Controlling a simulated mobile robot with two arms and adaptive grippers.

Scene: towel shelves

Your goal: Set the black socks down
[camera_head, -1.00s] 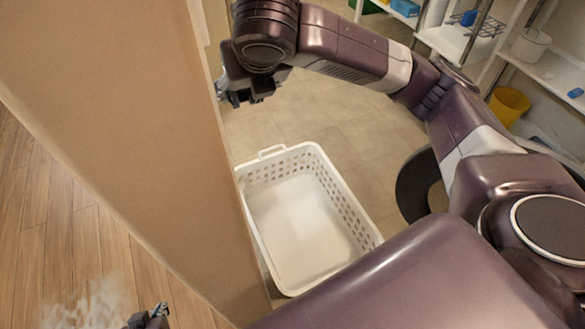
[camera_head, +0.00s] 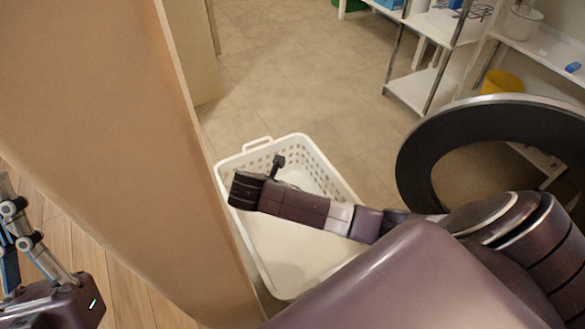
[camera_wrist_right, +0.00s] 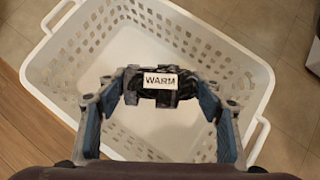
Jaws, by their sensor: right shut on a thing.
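The black socks (camera_wrist_right: 150,96) with a white "WARM" label show in the right wrist view. My right gripper (camera_wrist_right: 160,87) is shut on them, with one blue-padded finger on each side. They are above the inside of the white laundry basket (camera_wrist_right: 262,92), and the gap to its bottom is hard to judge. In the head view my right arm reaches over the basket (camera_head: 232,170), and the socks are hidden there. My left gripper (camera_head: 15,235) is at the lower left edge, partly cut off; its opening is unclear.
The basket has perforated walls and a bare white bottom. A tan panel (camera_head: 130,150) stands close on its left. White shelves (camera_head: 425,88) and a yellow bucket (camera_head: 502,82) are at the upper right. Tiled floor behind the basket is clear.

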